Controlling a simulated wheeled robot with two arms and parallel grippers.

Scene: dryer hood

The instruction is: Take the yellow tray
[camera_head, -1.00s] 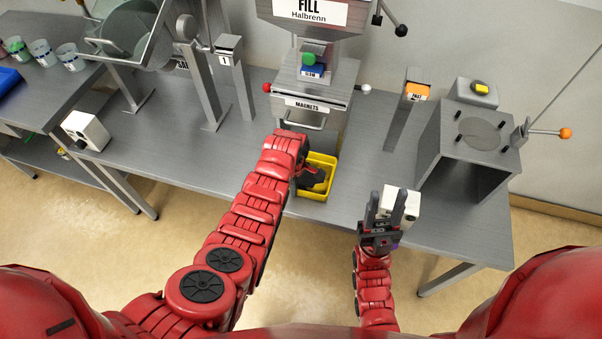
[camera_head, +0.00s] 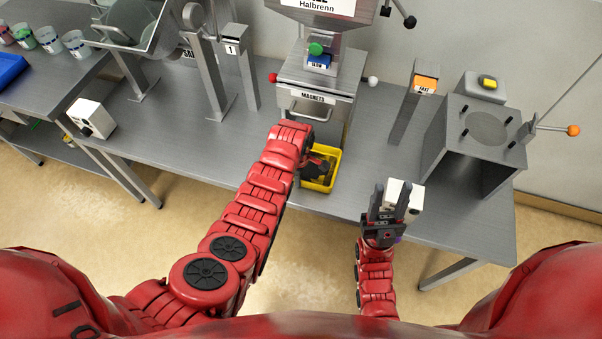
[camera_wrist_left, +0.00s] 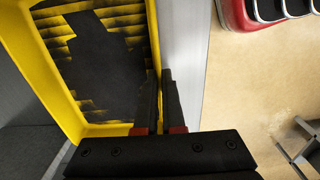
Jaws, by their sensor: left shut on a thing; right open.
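The yellow tray (camera_head: 331,168) sits on the grey bench near its front edge, below the hopper machine. In the left wrist view, the tray (camera_wrist_left: 100,131) fills the upper left, with dark shadow over its ridged inside. My left gripper (camera_head: 318,170) is at the tray, partly hidden by its own wrist. In the left wrist view, the left gripper (camera_wrist_left: 160,100) has its fingers on either side of the tray's wall, shut on it. My right gripper (camera_head: 385,200) is open and empty over the bench's front edge, in front of a white box (camera_head: 404,198).
The hopper machine with a drawer marked MAGNETS (camera_head: 314,97) stands just behind the tray. A grey box-shaped machine (camera_head: 478,140) with an orange-tipped lever is at the right. A post with an orange top (camera_head: 425,84) stands between them. Bare bench (camera_head: 190,140) lies left of my left arm.

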